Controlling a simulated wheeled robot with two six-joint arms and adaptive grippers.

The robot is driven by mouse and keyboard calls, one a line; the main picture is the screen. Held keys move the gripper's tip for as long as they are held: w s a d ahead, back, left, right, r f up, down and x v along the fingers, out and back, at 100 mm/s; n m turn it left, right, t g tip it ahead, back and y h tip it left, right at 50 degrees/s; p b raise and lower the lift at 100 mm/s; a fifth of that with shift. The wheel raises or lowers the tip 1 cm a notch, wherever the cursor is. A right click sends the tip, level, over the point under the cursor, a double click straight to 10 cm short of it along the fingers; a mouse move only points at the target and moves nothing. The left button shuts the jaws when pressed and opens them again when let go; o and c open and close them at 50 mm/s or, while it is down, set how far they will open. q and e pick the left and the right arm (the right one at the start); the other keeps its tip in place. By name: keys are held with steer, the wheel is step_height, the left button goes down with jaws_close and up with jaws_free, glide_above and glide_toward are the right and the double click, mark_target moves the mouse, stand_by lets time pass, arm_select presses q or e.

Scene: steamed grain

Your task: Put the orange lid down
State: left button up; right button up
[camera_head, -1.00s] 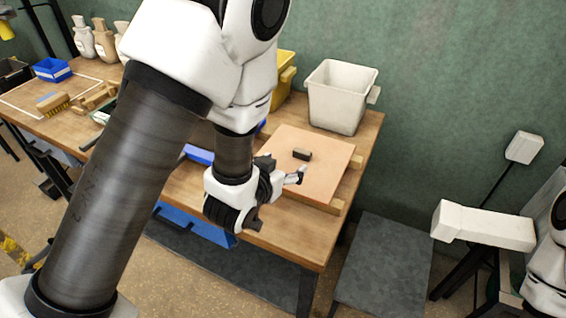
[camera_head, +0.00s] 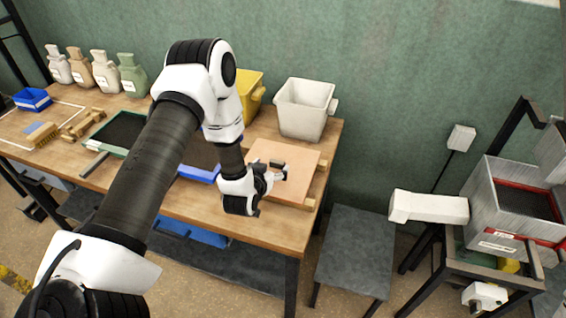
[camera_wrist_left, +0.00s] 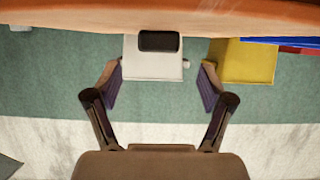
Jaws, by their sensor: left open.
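The orange lid (camera_head: 304,156) is a flat square board with a small dark handle (camera_head: 278,164) on top. It lies flat on wooden bars at the right end of the workbench. My left gripper (camera_head: 279,173) is low over the lid, close to the handle. In the left wrist view, the gripper (camera_wrist_left: 161,85) is open and empty. The dark handle (camera_wrist_left: 160,41) appears beyond the fingertips, midway between them, with the orange lid (camera_wrist_left: 70,14) along the top edge. My right gripper is out of view.
A white bin (camera_head: 304,108) and a yellow bin (camera_head: 250,92) stand behind the lid. A tray with a blue edge (camera_head: 199,174) lies to the left, partly behind my arm. A grey platform (camera_head: 355,250) and a metal hopper machine (camera_head: 505,205) stand to the right.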

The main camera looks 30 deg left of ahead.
mark_target(277, 161)
arm_select(q)
steer(key=p+x, duration=0.1)
steer(key=x, duration=0.4)
steer(key=shift+w+f+p, duration=0.25)
steer(key=shift+f+p, duration=0.1)
steer(key=shift+p, duration=0.05)
steer(key=shift+w+a+f, duration=0.1)
steer(key=shift+f, duration=0.05)
jaws_close()
steer(key=shift+r+b, duration=0.3)
steer(key=shift+r, duration=0.25)
step_height(277, 161, up, 2)
steer(key=shift+r+b, duration=0.1)
steer(key=shift+b, duration=0.3)
steer(key=s+d+r+b, duration=0.2)
steer(key=s+d+b, duration=0.2)
steer(key=s+d, duration=0.7)
steer(key=s+d+f+m+h, duration=0.2)
steer(key=d+f+h, duration=0.1)
steer(key=d, duration=0.5)
steer(key=shift+d+m+t, duration=0.3)
steer(key=shift+d, duration=0.1)
